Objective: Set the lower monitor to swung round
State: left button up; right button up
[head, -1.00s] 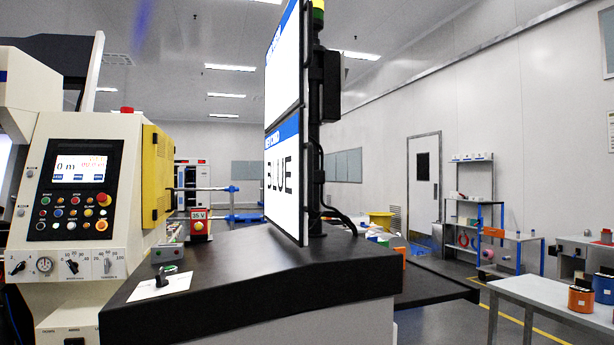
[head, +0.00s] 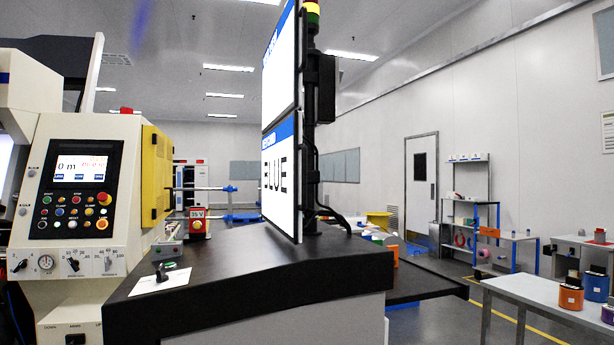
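The lower monitor (head: 281,175) stands on a dark pole at the right end of the black-topped bench. It is seen at a steep angle, with a blue header strip and the black word "BLUE", its first letter partly cut by the foreshortening. The upper monitor (head: 279,70) is above it on the same pole, also steeply angled, its top cut off by the frame. Neither of my grippers shows in the head view.
The black bench top (head: 250,275) fills the near middle, with a white card (head: 160,281) bearing a small dark object. A control panel machine (head: 75,190) stands at left. A grey table (head: 550,297) with orange and purple containers is at right; open floor lies between.

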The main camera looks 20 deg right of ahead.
aim_at(284, 154)
jog(key=k, duration=1.05)
jog(key=u, duration=0.75)
jog(key=i, duration=1.05)
jog(key=z, duration=0.5)
jog(key=i, duration=1.05)
jog(key=z, duration=0.9)
